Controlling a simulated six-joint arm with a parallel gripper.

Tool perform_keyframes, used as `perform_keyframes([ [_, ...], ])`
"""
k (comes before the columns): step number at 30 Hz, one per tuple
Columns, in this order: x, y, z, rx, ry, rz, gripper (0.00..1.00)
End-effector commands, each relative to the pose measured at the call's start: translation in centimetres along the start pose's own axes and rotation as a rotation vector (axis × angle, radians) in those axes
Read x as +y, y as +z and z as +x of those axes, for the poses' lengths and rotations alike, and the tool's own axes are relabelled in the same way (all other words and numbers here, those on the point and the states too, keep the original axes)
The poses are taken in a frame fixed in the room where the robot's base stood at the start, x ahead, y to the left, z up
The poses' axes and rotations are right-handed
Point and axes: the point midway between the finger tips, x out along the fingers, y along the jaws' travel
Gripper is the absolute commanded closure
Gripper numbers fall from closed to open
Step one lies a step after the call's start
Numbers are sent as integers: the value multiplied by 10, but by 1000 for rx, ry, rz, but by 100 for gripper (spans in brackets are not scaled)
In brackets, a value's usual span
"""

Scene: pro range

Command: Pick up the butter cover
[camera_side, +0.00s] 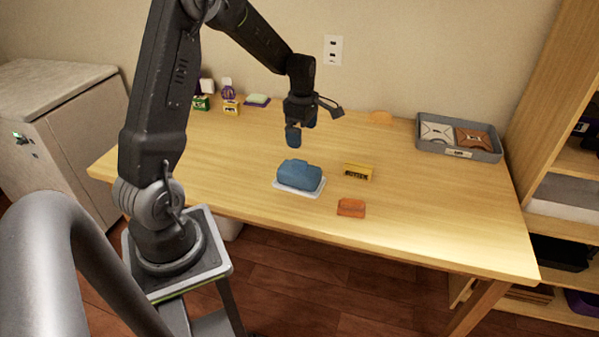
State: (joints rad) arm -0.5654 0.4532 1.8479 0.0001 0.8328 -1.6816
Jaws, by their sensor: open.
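The blue butter cover (299,173) sits on a white dish (286,187) near the middle of the wooden table. A yellow box marked as butter (357,171) lies just to its right. My gripper (300,135) points down above and slightly behind the cover, apart from it. Its blue-tipped jaws are open, and nothing shows between them.
An orange-red block (351,207) lies near the front edge. A grey tray (487,153) with two packets stands at the back right. Several small boxes (230,107) and a soap-like item (257,100) are at the back left. The table's right front is clear.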

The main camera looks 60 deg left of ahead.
Motion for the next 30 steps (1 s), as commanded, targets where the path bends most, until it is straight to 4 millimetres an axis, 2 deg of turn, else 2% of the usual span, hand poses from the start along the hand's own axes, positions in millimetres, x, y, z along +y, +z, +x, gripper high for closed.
perform_keyframes([
  [5,3,-4,20,2,-12,-43,0],
  [15,2,-4,81,1,-11,-39,0],
  [23,2,-6,99,1,-10,-38,0],
  [30,3,-10,134,0,-10,-36,0],
])
